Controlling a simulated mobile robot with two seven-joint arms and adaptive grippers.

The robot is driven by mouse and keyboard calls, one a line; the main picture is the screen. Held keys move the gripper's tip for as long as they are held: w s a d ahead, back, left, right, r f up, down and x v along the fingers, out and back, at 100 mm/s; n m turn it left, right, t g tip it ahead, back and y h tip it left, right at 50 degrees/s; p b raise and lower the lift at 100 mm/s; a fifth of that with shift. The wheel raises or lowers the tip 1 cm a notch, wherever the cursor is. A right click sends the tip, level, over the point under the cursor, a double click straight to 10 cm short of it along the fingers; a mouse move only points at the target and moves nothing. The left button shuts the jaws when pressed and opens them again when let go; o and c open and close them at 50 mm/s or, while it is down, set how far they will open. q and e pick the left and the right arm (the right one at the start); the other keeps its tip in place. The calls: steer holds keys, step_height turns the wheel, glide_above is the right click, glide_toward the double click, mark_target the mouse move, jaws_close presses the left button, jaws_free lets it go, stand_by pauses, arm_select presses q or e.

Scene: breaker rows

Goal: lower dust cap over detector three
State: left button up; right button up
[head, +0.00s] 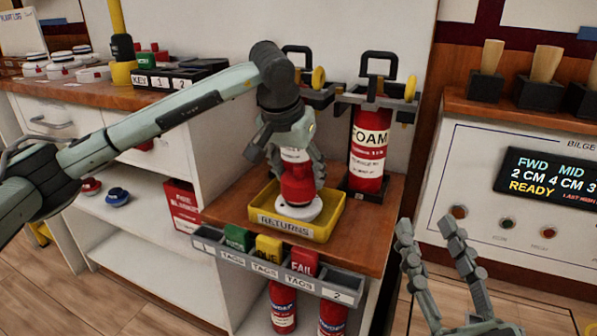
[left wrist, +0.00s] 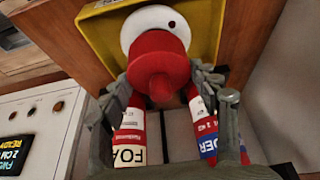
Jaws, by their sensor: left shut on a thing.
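My left gripper (head: 297,170) is shut on a red rounded cap (head: 297,188) with a narrower neck, low over the yellow RETURNS tray (head: 262,232). The red cap (left wrist: 158,55) also shows between the fingers (left wrist: 165,85) in the left wrist view. A white round disc-like piece (head: 299,211), which looks like a detector, lies in the tray directly under the cap. It shows in the left wrist view (left wrist: 140,20) with a small dark dot. I cannot tell whether cap and disc touch, and no number shows on the disc. My right gripper (head: 428,228) is open and empty at the lower right.
A FOAM extinguisher (head: 367,150) stands in a bracket behind the tray; another is partly hidden behind my left gripper. Tag bins (head: 270,247) line the counter's front edge. Several white detectors (head: 62,62) sit on the left counter. A panel with a display (head: 550,178) stands right.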

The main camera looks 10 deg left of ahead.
arm_select(q)
steer(key=shift+f+b, duration=0.75)
steer(key=shift+f, duration=0.35)
steer(key=o, duration=1)
steer(key=shift+r, duration=0.15)
steer(key=v, duration=1.2)
